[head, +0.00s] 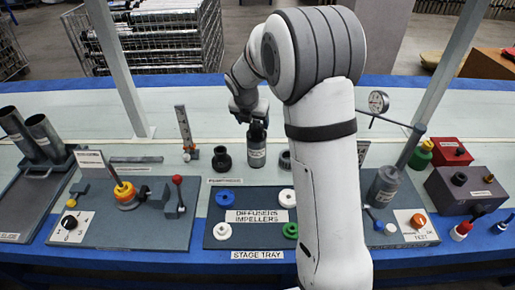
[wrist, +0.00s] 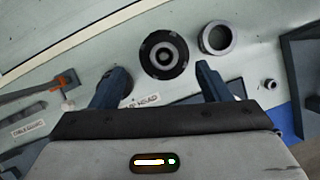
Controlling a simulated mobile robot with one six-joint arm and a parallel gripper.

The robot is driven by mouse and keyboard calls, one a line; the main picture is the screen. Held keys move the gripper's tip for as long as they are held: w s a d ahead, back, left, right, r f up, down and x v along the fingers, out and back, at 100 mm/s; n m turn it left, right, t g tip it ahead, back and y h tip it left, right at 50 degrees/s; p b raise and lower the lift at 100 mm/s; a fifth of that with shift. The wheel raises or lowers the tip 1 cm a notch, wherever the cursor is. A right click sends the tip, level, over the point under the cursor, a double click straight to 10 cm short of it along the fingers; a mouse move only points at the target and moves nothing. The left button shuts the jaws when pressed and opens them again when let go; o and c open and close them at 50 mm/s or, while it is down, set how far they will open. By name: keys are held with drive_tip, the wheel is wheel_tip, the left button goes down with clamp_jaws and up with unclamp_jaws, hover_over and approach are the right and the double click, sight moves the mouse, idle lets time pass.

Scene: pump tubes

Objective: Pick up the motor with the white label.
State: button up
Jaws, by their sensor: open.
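A dark upright cylinder with a white label, the motor (head: 257,155), stands on the pale bench top near the middle in the head view. My gripper (head: 255,117) is directly over it, with the jaws close to its dark top. Whether they touch or surround it cannot be told. In the wrist view my gripper (wrist: 161,85) shows two blue-grey fingers spread wide, open.
A black flanged pump head (head: 222,159) stands left of the motor. A grey ring (wrist: 216,38) lies to the right. The stage tray (head: 250,243) with coloured discs is in front. A grey cylinder (head: 384,184) stands in the fixture at right. My arm hides part of the bench.

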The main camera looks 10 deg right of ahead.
sight(256, 124)
drive_tip(key=x, duration=0.5)
drive_tip(key=shift+w+d+r+b, duration=0.15)
drive_tip(key=shift+d+b, duration=0.25)
drive_tip(key=shift+r, duration=0.1)
clamp_jaws()
drive_tip(key=shift+w+r, duration=0.1)
drive_tip(key=shift+r, duration=0.1)
